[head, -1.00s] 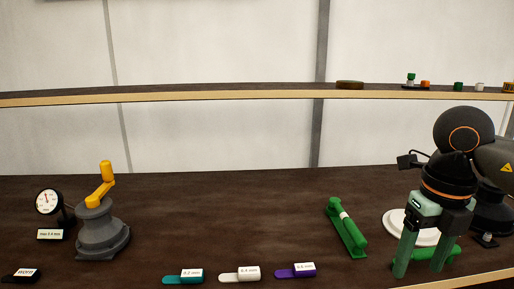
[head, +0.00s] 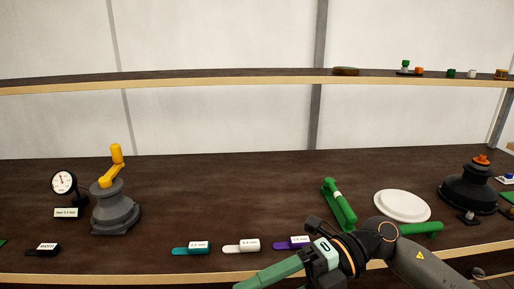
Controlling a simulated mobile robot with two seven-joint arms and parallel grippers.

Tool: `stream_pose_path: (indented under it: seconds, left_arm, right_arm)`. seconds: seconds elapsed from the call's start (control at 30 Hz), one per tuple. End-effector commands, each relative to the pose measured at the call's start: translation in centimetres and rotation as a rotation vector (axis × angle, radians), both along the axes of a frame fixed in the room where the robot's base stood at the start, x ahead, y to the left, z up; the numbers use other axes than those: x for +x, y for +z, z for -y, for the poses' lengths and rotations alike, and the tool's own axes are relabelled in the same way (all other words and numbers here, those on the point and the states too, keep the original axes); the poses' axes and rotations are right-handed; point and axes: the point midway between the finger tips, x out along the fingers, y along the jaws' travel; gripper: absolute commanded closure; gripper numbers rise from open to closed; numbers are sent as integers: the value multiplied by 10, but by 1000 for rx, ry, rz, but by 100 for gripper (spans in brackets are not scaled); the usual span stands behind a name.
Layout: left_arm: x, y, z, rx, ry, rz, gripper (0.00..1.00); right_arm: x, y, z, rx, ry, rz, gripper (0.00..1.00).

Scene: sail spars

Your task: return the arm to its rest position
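My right arm (head: 425,265) comes in from the lower right and lies low across the front edge of the bench. My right gripper (head: 268,273) points left and down at the bottom of the head view. Nothing shows held along the visible finger. My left gripper is not in view.
Purple (head: 292,243), white (head: 242,246) and teal (head: 190,248) labelled tags lie near the bench's front edge. A green handle (head: 338,205), white disc (head: 402,206) and dark winch base (head: 468,190) stand right. A winch with yellow crank (head: 114,208) and a gauge (head: 63,183) stand left. The middle is clear.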

Motion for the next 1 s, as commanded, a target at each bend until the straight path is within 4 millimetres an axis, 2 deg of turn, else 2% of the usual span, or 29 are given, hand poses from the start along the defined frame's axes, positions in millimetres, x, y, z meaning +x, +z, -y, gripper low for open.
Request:
stream_pose_path:
  seconds: [0.03,0.1,0.23,0.37,0.47,0.57,0.6,0.67,0.73,0.8,0.9,1.0]
  left_arm:
    - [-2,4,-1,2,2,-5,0]
    - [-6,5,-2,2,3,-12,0]
    - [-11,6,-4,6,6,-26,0]
    - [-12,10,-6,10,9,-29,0]
    - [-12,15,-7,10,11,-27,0]
    - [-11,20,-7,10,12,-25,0]
    - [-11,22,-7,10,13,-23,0]
    - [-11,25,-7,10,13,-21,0]
    - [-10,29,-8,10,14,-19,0]
    - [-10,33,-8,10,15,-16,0]
    - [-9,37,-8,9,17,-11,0]
    - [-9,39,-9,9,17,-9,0]
  right_arm:
    - [0,9,-10,110,-41,-75,29]
    - [7,21,-18,247,-117,-170,29]
    - [32,31,-18,468,-303,-360,29]
    - [64,20,-1,634,-537,-566,29]
    - [87,-8,21,719,-742,-735,29]
    - [102,-51,47,763,-963,-910,29]
    - [104,-72,58,767,-1054,-982,29]
    - [102,-108,76,762,-1193,-1092,29]
    - [92,-153,96,734,-1357,-1222,29]
    - [71,-199,115,683,-1514,-1351,29]
    - [31,-255,136,590,-1704,-1515,29]
    - [-10,-297,150,490,-1844,-1644,29]
